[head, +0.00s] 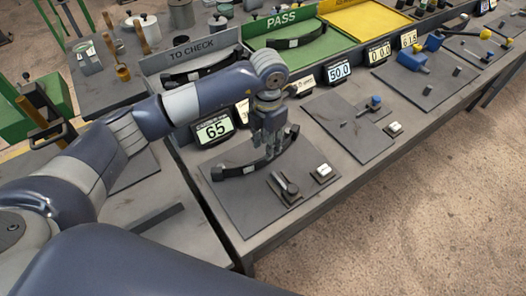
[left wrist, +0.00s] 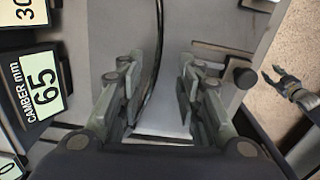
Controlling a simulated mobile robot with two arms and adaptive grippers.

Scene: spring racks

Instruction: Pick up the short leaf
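A dark curved leaf (head: 236,171) lies on the grey plate of the station whose display reads 65. My left gripper (head: 267,152) points down over the middle of this leaf. In the left wrist view my left gripper (left wrist: 160,100) is open, and the leaf (left wrist: 158,45) runs as a thin dark strip into the gap between its fingers. I cannot tell whether they touch it. Other dark leaves lie in the TO CHECK tray (head: 192,49) and the green PASS tray (head: 322,50). Which is the short one is unclear. My right gripper (left wrist: 277,76) shows small at the right, fingers apart.
The 65 display (head: 214,130) stands just behind the plate. A small lever fixture (head: 284,187) and a white-topped block (head: 322,173) sit in front of the leaf. A yellow tray (head: 365,20) and more gauge stations stand farther right. Open floor lies in front.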

